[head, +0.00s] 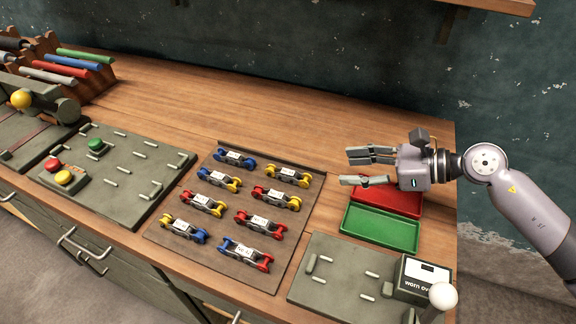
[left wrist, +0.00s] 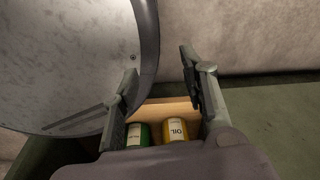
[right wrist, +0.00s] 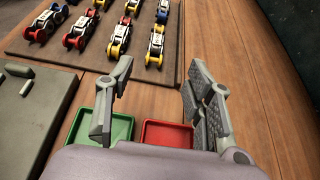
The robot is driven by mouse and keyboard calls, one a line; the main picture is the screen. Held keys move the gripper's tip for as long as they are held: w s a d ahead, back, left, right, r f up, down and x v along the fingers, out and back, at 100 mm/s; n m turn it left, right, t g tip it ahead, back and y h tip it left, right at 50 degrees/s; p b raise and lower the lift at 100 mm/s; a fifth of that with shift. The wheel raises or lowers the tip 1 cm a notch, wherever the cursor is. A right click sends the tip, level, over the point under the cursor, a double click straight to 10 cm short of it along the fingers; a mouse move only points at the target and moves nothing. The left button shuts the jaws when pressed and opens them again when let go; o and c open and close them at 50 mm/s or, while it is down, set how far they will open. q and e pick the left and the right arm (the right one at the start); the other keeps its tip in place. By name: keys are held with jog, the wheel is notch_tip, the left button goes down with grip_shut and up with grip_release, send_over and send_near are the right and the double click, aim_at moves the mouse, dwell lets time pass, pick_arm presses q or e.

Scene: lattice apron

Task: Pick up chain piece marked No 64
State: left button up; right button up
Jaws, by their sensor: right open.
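Several chain pieces with white labels lie in two columns on a brown board (head: 163,234) in the head view. Their end links are blue, yellow or red, such as the blue and red piece (head: 246,252) at the front. The label numbers are too small to read, so I cannot tell which is No 64. My right gripper (head: 347,168) is open and empty, right of the board and above the red tray. In the right wrist view the pieces (right wrist: 83,30) lie beyond its fingers. My left gripper (left wrist: 162,88) is open and empty, away from the board.
A red tray (head: 402,203) and a green tray (head: 380,229) stand right of the board. A grey pegged plate (head: 335,290) with a "worn" box (head: 425,276) is in front. Another pegged plate (head: 120,190) lies left. Cans (left wrist: 176,130) show in the left wrist view.

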jog(key=p, duration=0.2)
send_near(280, 169)
jog(key=shift+p+x, duration=0.6)
jog(key=shift+x, duration=0.6)
jog(key=shift+w+a+f, duration=0.2)
jog(key=shift+a+f, duration=0.1)
jog(key=shift+a, duration=0.15)
jog(key=shift+w+a, duration=0.1)
jog(key=shift+a, duration=0.2)
jog(key=p+x, duration=0.2)
jog(key=x, duration=0.1)
jog(key=shift+w+a+f, duration=0.1)
jog(key=shift+a, duration=0.2)
jog(key=shift+w+a+f, duration=0.2)
jog(key=shift+a+f, duration=0.1)
jog(key=shift+a, duration=0.15)
pick_arm(q)
jog(key=r, duration=0.2)
jog(key=s+r, duration=0.2)
jog(key=r, duration=0.1)
jog(key=shift+r, duration=0.3)
pick_arm(e)
jog(key=shift+d, duration=0.1)
jog(key=shift+c, duration=0.5)
grip_shut()
